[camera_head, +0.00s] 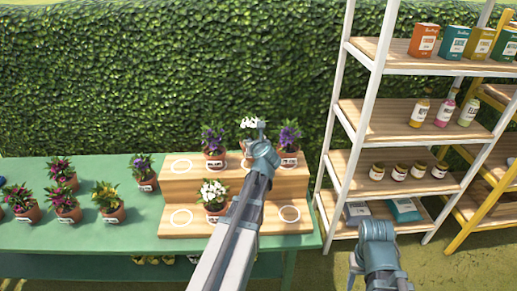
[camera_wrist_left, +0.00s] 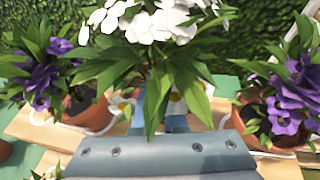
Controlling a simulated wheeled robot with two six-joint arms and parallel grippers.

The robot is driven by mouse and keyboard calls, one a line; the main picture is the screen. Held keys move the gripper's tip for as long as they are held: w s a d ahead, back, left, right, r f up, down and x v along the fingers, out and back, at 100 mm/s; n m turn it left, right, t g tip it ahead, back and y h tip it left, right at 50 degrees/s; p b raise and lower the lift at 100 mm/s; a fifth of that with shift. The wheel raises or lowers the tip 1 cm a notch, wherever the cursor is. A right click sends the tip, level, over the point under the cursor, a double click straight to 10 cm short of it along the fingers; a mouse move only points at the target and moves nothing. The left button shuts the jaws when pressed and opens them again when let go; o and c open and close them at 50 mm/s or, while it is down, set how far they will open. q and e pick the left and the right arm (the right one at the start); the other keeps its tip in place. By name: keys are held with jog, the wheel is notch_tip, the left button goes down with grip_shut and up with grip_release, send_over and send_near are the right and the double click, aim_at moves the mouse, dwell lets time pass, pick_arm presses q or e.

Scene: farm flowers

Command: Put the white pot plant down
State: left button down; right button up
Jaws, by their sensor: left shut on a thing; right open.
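The white pot plant (camera_head: 250,123) has white blooms and green leaves. It is at the upper step of the wooden stand (camera_head: 235,228), between two purple plants. My left gripper (camera_head: 262,146) is shut on it, and the gripper and wrist hide most of its terracotta pot. In the left wrist view its white flowers (camera_wrist_left: 160,22) and leaves fill the middle above the gripper (camera_wrist_left: 160,125). I cannot tell whether the pot touches the step. My right gripper (camera_head: 377,232) is open and empty, low in front of the shelf.
Purple plants stand left (camera_head: 213,140) and right (camera_head: 289,139) of the held plant, close by. Another white plant (camera_head: 213,192) stands on the lower step. Empty white circles show at upper left (camera_head: 181,167), lower left (camera_head: 181,217) and lower right (camera_head: 290,214). A white shelf (camera_head: 352,163) is at right.

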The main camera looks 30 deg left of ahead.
pick_arm(q)
jog(key=shift+s+a+f+b, duration=0.1)
jog(key=shift+s+f+b, duration=0.05)
jog(key=shift+f+b, duration=0.15)
notch_tip(320, 180, down, 3)
jog(key=b, duration=0.3)
jog(key=shift+r, duration=0.1)
